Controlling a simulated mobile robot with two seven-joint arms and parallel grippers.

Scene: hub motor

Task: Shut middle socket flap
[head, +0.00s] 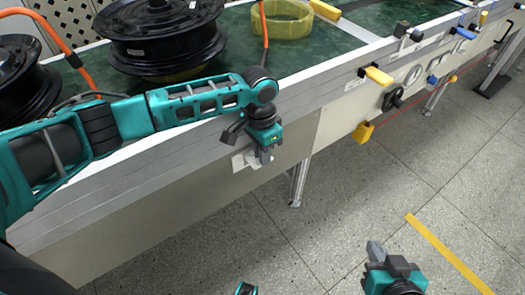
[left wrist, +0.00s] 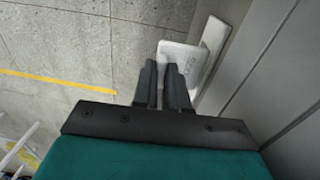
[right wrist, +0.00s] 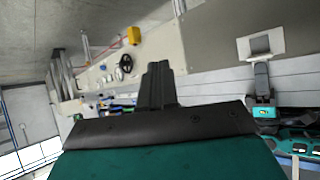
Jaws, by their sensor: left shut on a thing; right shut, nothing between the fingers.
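A white wall socket (head: 241,162) sits on the side panel of the workbench, partly hidden behind my left gripper (head: 264,158). In the left wrist view, the socket's white flap (left wrist: 187,62) stands out from its base plate (left wrist: 214,50). The fingers of my left gripper (left wrist: 161,85) are closed at the flap's edge, with the flap between them. The right wrist view shows the socket (right wrist: 261,46) with my left gripper beside it. My right gripper (head: 375,255) is shut and empty, out over the floor, apart from the bench; its fingers (right wrist: 157,85) are together.
Black hub motors (head: 160,35) and a yellow-green ring (head: 282,20) stand on the bench top. Yellow-handled tools (head: 378,76) and a yellow box (head: 363,132) are along the bench side to the right. The floor (head: 330,215) in front is open, with a yellow line (head: 445,250).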

